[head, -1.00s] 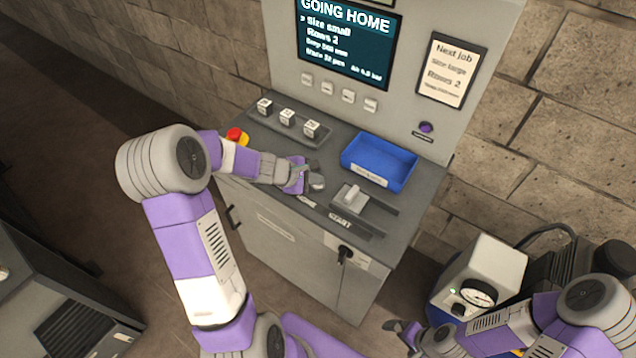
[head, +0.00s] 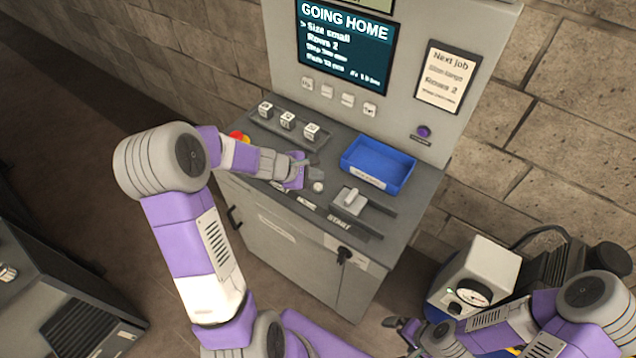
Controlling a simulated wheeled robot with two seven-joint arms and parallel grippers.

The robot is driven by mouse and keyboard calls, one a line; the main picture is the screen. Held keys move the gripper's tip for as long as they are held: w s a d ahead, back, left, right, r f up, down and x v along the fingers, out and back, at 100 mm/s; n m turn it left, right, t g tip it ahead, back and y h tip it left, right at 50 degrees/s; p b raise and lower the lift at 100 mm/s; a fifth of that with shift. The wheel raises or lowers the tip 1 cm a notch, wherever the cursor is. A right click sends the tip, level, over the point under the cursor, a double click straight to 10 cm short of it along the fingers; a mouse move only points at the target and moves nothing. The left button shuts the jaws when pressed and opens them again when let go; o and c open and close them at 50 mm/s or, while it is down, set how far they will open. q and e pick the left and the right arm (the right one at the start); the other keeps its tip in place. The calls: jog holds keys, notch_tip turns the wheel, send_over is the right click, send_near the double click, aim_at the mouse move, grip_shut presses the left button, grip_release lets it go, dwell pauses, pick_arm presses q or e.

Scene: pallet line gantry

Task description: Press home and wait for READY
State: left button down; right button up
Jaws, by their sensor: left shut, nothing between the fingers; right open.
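The control cabinet (head: 291,240) stands in the middle of the head view. Its screen (head: 345,50) reads GOING HOME, with "Size small" and "Rows 2" below. My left gripper (head: 314,174) is shut and empty, just above the console top. A small pale round button (head: 318,187) shows beside its fingertips, apart from them as far as I can tell. The label that would name this button is partly hidden by the gripper. My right gripper (head: 398,327) is open and empty at the lower right, away from the console.
A blue tray (head: 378,164), a grey lever block (head: 349,200) and a rack of several marked cubes (head: 288,120) sit on the console. A red and yellow stop button (head: 238,137) is behind my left forearm. A "Next job" card (head: 449,77) and purple button (head: 424,131) are on the panel.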

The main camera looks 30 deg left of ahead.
aim_at(315, 188)
pick_arm(q)
notch_tip(315, 188, up, 3)
jog(key=shift+r+p, duration=0.15)
jog(key=shift+p, duration=0.95)
